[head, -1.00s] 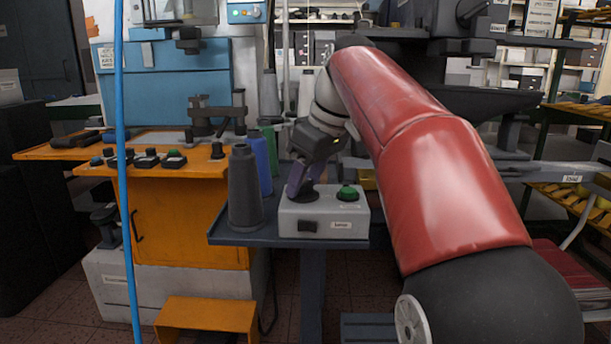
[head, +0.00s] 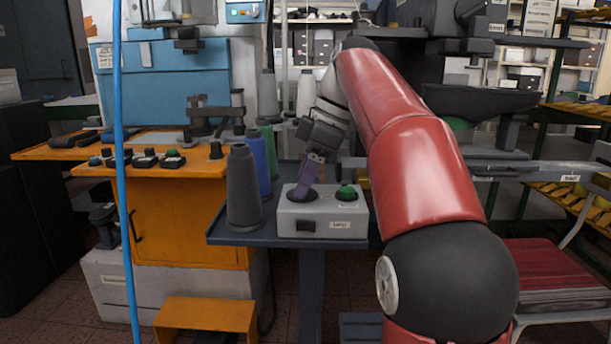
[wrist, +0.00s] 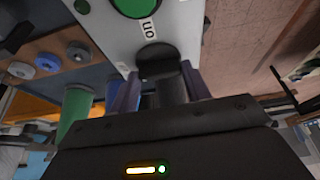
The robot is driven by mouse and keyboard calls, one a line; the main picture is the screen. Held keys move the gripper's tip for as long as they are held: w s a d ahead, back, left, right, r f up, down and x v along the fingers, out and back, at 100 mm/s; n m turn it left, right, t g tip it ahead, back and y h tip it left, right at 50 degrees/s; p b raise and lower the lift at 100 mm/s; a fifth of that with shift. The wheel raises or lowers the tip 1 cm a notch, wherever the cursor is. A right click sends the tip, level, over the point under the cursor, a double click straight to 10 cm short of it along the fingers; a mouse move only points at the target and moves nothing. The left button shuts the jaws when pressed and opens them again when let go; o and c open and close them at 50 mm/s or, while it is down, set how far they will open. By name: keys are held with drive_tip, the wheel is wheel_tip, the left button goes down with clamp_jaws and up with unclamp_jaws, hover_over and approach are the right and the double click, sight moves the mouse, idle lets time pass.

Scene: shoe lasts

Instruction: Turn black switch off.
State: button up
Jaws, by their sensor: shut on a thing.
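A light grey control box (head: 322,217) stands on the dark blue table. The black switch (head: 302,195), a round knob, is on its top at the left. My gripper (head: 305,185) reaches down to this knob from above, with purple fingers. In the wrist view the black switch (wrist: 158,58) sits between my two fingers (wrist: 160,88), which are shut on it. A label reading ON lies beside the knob. A green button (head: 346,192) is on the box's right; it also shows in the wrist view (wrist: 134,5). The fingers partly hide the knob.
A dark grey thread cone (head: 243,190) stands close to the box's left, with blue (head: 253,160) and green cones behind it. A small black rocker (head: 306,226) is on the box's front. The table's edge (head: 290,241) runs just in front.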

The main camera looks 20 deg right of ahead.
idle(0.3)
drive_tip(key=o, duration=1)
